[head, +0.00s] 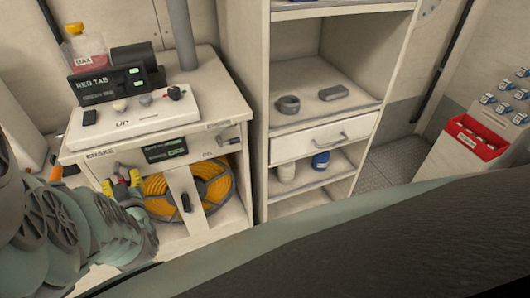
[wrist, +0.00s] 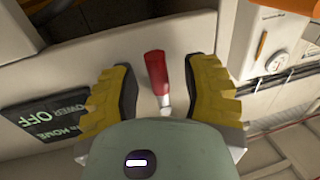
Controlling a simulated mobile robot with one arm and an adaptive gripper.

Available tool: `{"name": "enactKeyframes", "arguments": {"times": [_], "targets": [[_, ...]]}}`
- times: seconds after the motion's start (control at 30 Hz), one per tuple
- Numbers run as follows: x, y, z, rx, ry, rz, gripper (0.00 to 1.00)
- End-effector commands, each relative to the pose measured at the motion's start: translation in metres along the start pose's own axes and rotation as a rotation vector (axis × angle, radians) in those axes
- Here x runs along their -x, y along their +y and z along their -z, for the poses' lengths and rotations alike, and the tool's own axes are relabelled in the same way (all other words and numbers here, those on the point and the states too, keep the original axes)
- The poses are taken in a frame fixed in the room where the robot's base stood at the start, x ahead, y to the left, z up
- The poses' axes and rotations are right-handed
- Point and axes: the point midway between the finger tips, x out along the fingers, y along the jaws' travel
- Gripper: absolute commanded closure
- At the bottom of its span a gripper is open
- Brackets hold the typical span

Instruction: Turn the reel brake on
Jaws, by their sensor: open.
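A lever with a red grip (wrist: 156,72) and a pale metal stem shows in the wrist view, against a light panel. My gripper (wrist: 160,78) is open, with one yellow-and-black finger on each side of the lever. Gaps show between the lever and both fingers. In the head view my gripper (head: 121,183) is at the front left of the cabinet, below the word BRAKE (head: 100,154). The orange hose reel (head: 154,186) sits in the cabinet's lower opening, right of my gripper. My gripper hides much of the lever in the head view.
A dark display (wrist: 50,118) reading POWER OFF is left of my gripper in the wrist view. A white post (head: 184,195) with a black handle stands before the reel. The cabinet top holds a white panel with knobs (head: 135,118) and a RED TAB display (head: 105,85). Shelves (head: 330,57) stand right.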

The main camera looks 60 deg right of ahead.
Motion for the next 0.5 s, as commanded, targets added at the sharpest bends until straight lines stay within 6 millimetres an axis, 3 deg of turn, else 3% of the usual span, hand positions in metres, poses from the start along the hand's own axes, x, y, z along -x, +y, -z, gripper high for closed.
{"name": "enactKeyframes", "arguments": {"times": [0.3,0.5], "targets": [[-0.0007,0.0017,0.0002,0.0,0.0,-0.004,0.51],[-0.0007,0.0015,0.0002,0.0,0.0,-0.003,0.72]]}}
